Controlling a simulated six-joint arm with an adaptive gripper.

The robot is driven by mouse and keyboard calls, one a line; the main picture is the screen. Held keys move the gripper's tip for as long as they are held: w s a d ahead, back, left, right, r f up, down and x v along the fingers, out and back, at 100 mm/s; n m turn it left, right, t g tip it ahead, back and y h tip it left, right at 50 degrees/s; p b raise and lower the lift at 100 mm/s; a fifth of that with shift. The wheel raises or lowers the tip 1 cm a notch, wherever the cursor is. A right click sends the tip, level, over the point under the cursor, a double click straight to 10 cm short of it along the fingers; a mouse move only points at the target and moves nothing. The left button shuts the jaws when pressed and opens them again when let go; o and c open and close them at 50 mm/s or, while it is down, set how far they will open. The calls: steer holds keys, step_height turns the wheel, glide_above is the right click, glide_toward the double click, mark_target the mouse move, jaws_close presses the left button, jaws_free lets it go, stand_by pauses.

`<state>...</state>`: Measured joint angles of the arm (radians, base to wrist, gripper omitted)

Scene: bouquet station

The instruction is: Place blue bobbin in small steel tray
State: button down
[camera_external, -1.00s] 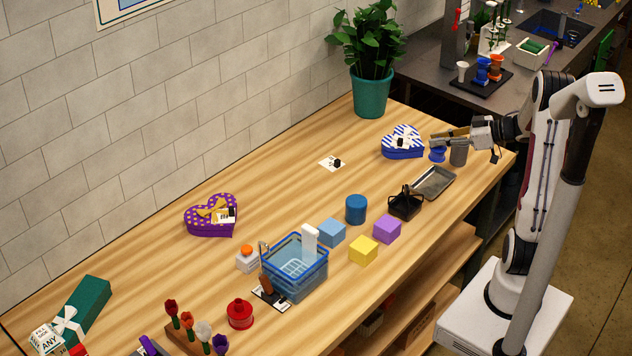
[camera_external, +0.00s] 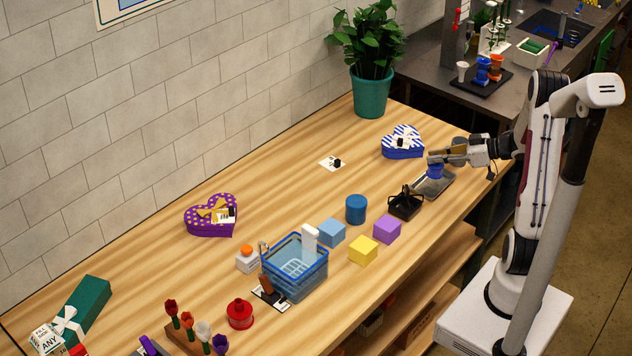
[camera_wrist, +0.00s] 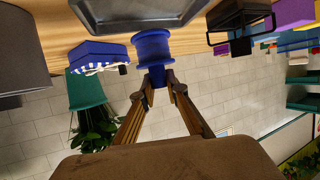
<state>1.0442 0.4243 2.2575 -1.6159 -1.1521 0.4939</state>
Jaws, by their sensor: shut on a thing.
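The blue bobbin (camera_external: 435,171) is held in my gripper (camera_external: 434,160), which is shut on it. In the wrist view the bobbin (camera_wrist: 153,50) sits upright between the fingertips (camera_wrist: 158,82). The small steel tray (camera_external: 444,184) lies on the wooden table near its right edge; the bobbin overlaps its far left part in the external view. In the wrist view the tray (camera_wrist: 130,22) shows close beyond the bobbin. I cannot tell whether the bobbin touches the tray.
A black wire holder (camera_external: 405,204) stands just left of the tray. A blue heart-shaped box (camera_external: 402,143) is behind it, near a potted plant (camera_external: 371,85). Purple, yellow and blue blocks stand further left.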

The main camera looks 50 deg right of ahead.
mark_target(444, 165)
steer(key=shift+f, duration=0.15)
steer(key=shift+f, duration=1.75)
steer(key=shift+f, duration=0.1)
steer(key=c, duration=2)
jaws_free()
steer(key=shift+v, duration=6)
steer(key=shift+w, duration=0.1)
